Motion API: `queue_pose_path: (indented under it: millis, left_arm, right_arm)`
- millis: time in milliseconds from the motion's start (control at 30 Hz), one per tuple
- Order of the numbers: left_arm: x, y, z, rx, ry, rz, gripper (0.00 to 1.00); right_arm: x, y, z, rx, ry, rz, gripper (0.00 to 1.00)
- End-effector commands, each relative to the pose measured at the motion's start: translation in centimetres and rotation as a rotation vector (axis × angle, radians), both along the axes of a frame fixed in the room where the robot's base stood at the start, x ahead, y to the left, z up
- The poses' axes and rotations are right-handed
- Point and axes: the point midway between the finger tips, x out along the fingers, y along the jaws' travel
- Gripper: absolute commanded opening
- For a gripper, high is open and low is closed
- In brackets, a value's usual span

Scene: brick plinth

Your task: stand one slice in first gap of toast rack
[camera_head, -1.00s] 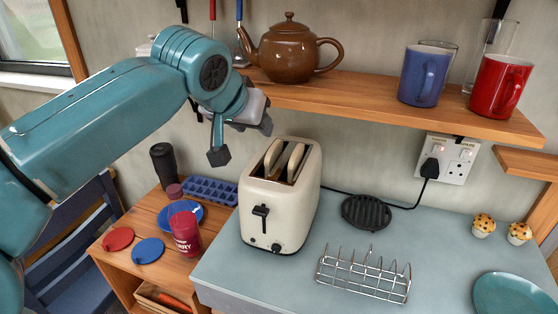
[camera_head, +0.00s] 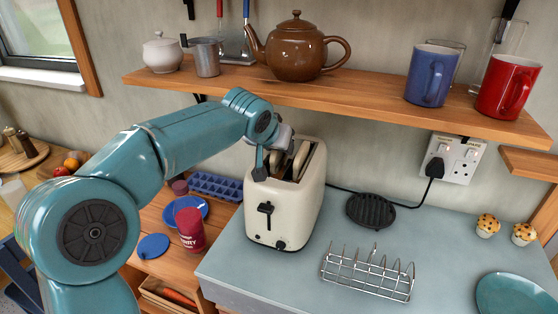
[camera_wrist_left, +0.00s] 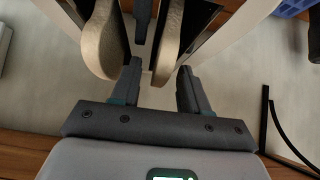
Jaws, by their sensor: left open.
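The cream toaster (camera_head: 285,215) stands on the grey counter with two bread slices in its slots. In the head view, one slice (camera_head: 302,158) shows clearly and the other (camera_head: 281,166) is partly hidden by my gripper. My left gripper (camera_head: 265,162) is open at the toaster's top left side. In the wrist view its fingertips (camera_wrist_left: 159,70) point at the slots; the right slice (camera_wrist_left: 168,42) lines up between them, the left slice (camera_wrist_left: 100,42) lies outside. I cannot tell whether they touch. The wire toast rack (camera_head: 368,272) stands empty right of the toaster. My right gripper is out of view.
A wooden shelf (camera_head: 360,97) with a brown teapot (camera_head: 297,50) and mugs overhangs the counter behind the toaster. A black trivet (camera_head: 370,210) lies behind the rack. Muffins (camera_head: 487,226) and a teal plate (camera_head: 515,295) are at the right. A red cup (camera_head: 190,232) stands left of the toaster.

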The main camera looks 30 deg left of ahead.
Motion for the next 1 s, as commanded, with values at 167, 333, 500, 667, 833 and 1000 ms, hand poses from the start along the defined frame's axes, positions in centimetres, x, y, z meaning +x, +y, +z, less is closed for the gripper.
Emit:
queue_pose_path:
  millis: [167, 333, 500, 667, 833, 1000]
  left_arm:
    - [0.14, 0.04, -0.12, 0.0, -0.001, 0.0, 0.45]
    - [0.12, 0.03, -0.11, 0.0, -0.001, 0.0, 0.09]
    - [0.1, 0.02, -0.1, 0.0, -0.001, 0.0, 0.0]
    - [0.1, 0.02, -0.09, 0.0, -0.001, 0.0, 0.0]
    - [0.09, 0.02, -0.02, 0.0, -0.001, 0.0, 0.0]
    - [0.06, 0.06, 0.33, 0.0, -0.001, 0.0, 0.0]
  right_arm:
    - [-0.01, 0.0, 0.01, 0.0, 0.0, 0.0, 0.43]
    - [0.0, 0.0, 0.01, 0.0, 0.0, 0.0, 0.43]
    - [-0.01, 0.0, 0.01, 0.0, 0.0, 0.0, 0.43]
    - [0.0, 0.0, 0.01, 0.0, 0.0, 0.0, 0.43]
    - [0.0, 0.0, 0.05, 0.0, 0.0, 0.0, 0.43]
    - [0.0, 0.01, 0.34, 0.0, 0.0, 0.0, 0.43]
